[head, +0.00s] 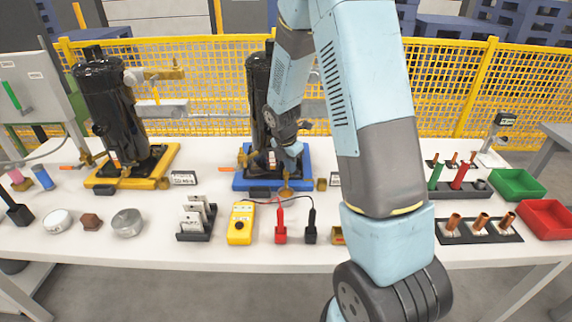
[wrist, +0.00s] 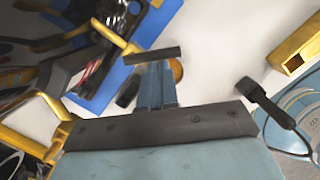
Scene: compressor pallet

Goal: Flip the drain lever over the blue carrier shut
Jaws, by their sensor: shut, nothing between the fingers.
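The blue carrier (head: 300,182) stands mid-table in the head view with a black compressor (head: 257,95) on it. Its blue edge also shows in the wrist view (wrist: 150,25). A brass fitting (head: 243,158) sits at its left side; I cannot clearly tell the drain lever's handle there. In the wrist view a thin yellow bar (wrist: 115,36), possibly the lever, runs close to my fingertips; contact is unclear. My gripper (head: 290,150) is low over the carrier, in front of the compressor. Its fingers (wrist: 152,57) are shut and empty. My arm hides part of the compressor.
A yellow carrier (head: 165,165) with another black compressor is at left. In front lie a yellow meter (head: 240,222), red and black probes, and a card rack (head: 196,220). Copper fittings and green (head: 517,185) and red (head: 548,219) bins are at right. A yellow fence runs behind.

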